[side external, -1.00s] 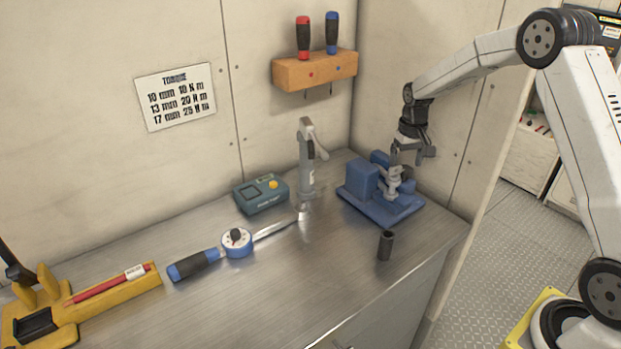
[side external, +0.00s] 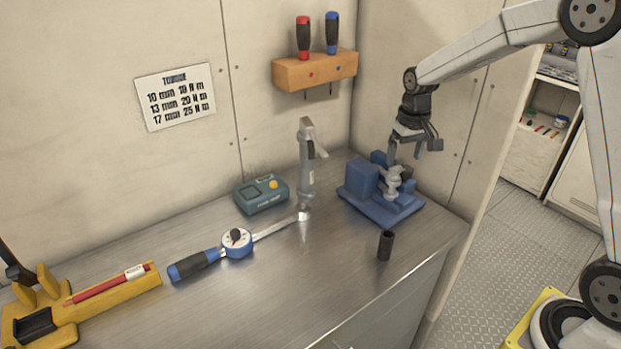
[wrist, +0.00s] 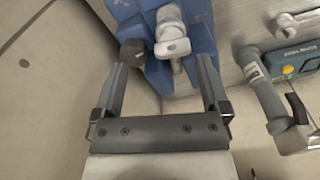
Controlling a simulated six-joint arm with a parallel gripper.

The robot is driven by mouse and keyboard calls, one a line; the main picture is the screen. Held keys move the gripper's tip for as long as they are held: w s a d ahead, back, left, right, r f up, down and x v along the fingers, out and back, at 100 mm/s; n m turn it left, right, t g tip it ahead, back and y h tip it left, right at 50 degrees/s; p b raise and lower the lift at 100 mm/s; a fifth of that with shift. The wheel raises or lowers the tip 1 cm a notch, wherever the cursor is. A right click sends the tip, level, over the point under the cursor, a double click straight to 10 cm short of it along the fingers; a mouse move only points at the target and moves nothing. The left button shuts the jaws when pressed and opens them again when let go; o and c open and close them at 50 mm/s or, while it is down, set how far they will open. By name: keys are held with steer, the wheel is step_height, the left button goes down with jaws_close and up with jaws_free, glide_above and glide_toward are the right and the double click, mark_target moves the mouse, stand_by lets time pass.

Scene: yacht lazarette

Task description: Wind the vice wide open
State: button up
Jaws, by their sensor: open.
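The blue vice (side external: 381,190) stands on the metal bench at its right end, near the corner of the walls. Its grey screw and handle (side external: 393,183) show at its front; the wrist view shows the vice (wrist: 197,45) with the grey handle (wrist: 172,47) and a dark round knob (wrist: 132,52). How far the vice jaws stand apart is hard to tell. My gripper (side external: 412,150) is above the vice, fingers apart and empty. In the wrist view my gripper (wrist: 160,80) has its two fingers either side of the handle, apart from it.
A grey upright tool (side external: 307,165) and a teal box (side external: 261,194) stand left of the vice. A dark socket (side external: 385,245) stands in front of it. A torque wrench (side external: 237,242) lies further left. A screwdriver rack (side external: 315,70) hangs on the wall above.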

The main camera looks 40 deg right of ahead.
steer(key=s+a+f+n+t, duration=0.1)
steer(key=s+a+f, duration=0.1)
steer(key=s+a, duration=0.4)
steer(key=s+a+f+n+t, duration=0.1)
steer(key=s+a+f+n, duration=0.1)
steer(key=s+a, duration=0.4)
steer(key=shift+s+a, duration=0.35)
steer(key=shift+s, duration=2.1)
